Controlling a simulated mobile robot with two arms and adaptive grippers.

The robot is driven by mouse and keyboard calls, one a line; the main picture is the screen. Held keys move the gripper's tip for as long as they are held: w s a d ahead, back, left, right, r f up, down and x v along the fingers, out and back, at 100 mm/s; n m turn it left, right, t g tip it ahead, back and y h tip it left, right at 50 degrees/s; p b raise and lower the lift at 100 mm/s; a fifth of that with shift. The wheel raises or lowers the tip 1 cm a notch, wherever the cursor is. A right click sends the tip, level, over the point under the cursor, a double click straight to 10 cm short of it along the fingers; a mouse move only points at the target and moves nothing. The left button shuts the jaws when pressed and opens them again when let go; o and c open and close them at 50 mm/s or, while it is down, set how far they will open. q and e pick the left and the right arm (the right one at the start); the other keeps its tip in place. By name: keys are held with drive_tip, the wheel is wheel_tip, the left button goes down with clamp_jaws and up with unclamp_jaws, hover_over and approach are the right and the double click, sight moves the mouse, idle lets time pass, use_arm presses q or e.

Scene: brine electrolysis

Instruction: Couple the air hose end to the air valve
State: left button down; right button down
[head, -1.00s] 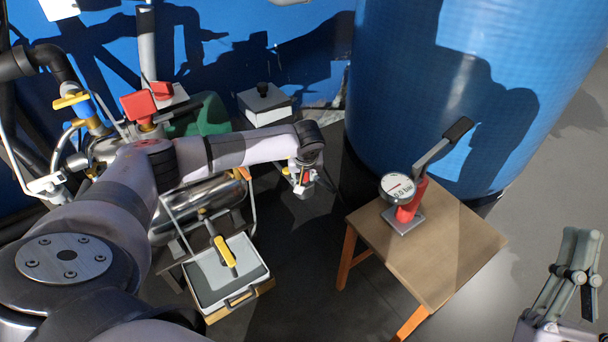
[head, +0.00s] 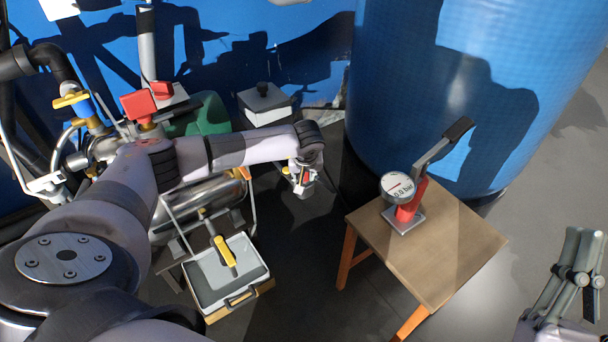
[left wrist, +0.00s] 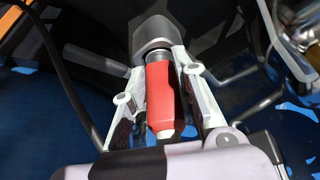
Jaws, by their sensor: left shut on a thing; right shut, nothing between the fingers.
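My left gripper (left wrist: 161,85) is shut on a red hose end (left wrist: 162,95) in the left wrist view. The red piece has a metal collar at its far end, in line with a grey cylindrical part (left wrist: 153,35). I cannot tell whether that part is the air valve, or whether the two are joined or only touching. In the head view my left gripper (head: 302,177) hangs over dark floor, left of the small wooden table, and its grip is too small to read. My right gripper (head: 584,250) is shut and empty at the lower right.
A red hand pump with a gauge (head: 398,187) stands on the wooden table (head: 450,250). A blue drum (head: 430,90) is behind it. A grey case (head: 208,287) with a yellow-handled tool sits lower left. Pipework with a yellow-handled valve (head: 72,100) fills the left. A dark cable (left wrist: 58,70) runs beside my gripper.

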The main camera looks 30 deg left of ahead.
use_arm(q)
drive_tip(key=c, duration=1.2)
unclamp_jaws()
